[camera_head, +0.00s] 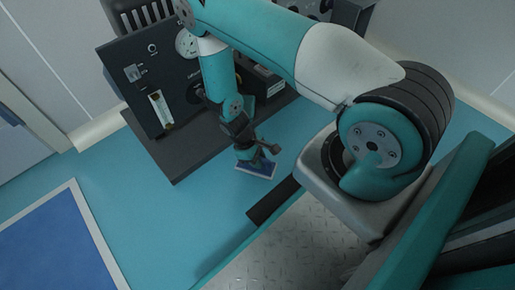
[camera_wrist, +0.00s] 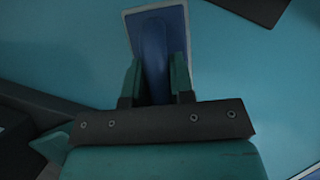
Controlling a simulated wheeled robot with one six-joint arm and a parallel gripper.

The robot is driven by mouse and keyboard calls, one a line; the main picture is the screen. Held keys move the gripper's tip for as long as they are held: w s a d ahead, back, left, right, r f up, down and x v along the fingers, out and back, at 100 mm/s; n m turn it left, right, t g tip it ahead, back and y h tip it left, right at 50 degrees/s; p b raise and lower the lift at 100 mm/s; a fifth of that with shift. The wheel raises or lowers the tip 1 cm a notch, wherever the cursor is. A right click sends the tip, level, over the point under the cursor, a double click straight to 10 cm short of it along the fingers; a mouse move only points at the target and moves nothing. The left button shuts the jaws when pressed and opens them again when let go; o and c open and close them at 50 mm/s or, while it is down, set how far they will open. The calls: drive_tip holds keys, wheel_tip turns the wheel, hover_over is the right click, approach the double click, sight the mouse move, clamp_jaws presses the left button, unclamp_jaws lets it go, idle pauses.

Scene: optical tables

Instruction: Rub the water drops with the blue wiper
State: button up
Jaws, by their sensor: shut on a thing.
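My gripper (camera_wrist: 156,76) is shut on the blue wiper (camera_wrist: 156,35), with one green finger on each side of its handle in the wrist view. The wiper has a flat blue head with a pale edge that points away from the gripper. In the head view my gripper (camera_head: 246,151) hangs low and the wiper (camera_head: 262,169) is just below it, over the teal floor. I cannot tell whether the wiper touches the floor. I cannot make out any water drops in either view.
A dark machine (camera_head: 170,80) with a gauge and a grey base plate (camera_head: 190,155) stands behind and left of the wiper. A blue panel with a white border (camera_head: 50,250) lies at the lower left. Open teal floor (camera_head: 150,220) lies between them.

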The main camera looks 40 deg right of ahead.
sight(260, 157)
drive_tip(key=shift+r+p, duration=1.35)
drive_tip(key=shift+r, duration=0.4)
